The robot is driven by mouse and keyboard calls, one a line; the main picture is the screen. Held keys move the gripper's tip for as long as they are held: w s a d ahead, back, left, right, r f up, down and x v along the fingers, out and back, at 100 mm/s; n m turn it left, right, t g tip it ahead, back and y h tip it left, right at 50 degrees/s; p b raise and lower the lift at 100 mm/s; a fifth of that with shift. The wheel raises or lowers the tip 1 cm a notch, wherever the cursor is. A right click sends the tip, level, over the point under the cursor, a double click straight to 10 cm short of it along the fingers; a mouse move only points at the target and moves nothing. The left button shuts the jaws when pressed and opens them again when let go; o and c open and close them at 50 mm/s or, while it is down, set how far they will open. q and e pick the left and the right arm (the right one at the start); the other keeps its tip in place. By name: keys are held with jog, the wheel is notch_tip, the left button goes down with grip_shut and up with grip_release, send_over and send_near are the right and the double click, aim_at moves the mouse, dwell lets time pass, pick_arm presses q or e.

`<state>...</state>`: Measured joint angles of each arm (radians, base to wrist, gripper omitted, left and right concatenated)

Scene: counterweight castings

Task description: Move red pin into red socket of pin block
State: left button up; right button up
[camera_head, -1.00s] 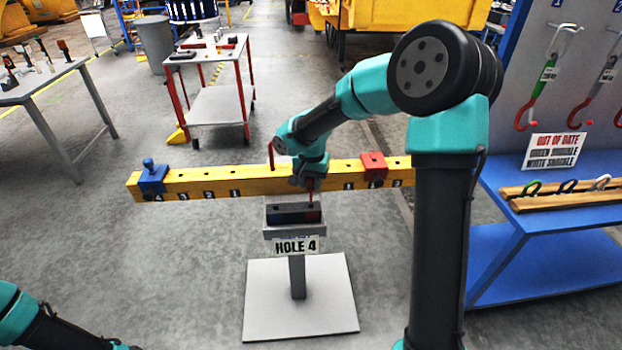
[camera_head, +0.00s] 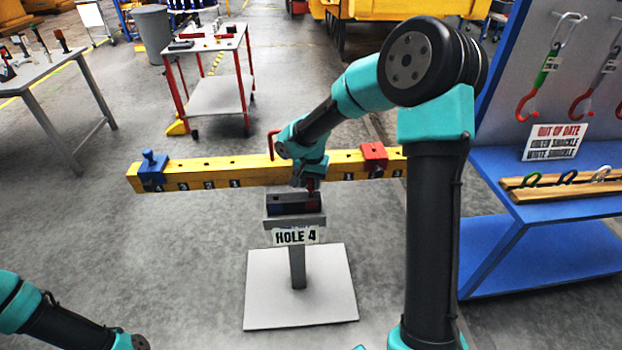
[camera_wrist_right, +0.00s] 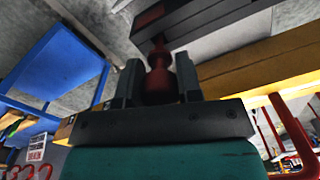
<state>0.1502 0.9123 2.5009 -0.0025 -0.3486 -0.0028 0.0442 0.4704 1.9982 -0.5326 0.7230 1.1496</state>
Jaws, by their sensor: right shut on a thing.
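In the right wrist view the gripper (camera_wrist_right: 158,76) is shut on the red pin (camera_wrist_right: 158,57), whose far end meets the dark underside-on block shape (camera_wrist_right: 185,22). Whether the tip is inside the red socket cannot be told, as the tip is hidden. My left arm shows at the lower left, its gripper out of frame.
A yellow beam (camera_head: 222,172) runs behind the block, carrying a blue clamp (camera_head: 151,170), a red clamp (camera_head: 374,156) and a red hook-shaped rod (camera_head: 271,144). A "HOLE 4" sign (camera_head: 296,236) hangs below the block. A blue bench (camera_head: 540,255) is at the right.

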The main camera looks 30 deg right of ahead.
jog(key=shift+f, duration=1.35)
jog(key=o, duration=1)
notch_tip(320, 180, up, 17)
jog(key=shift+s+r, duration=0.1)
jog(key=shift+r, duration=0.1)
dwell(0.6)
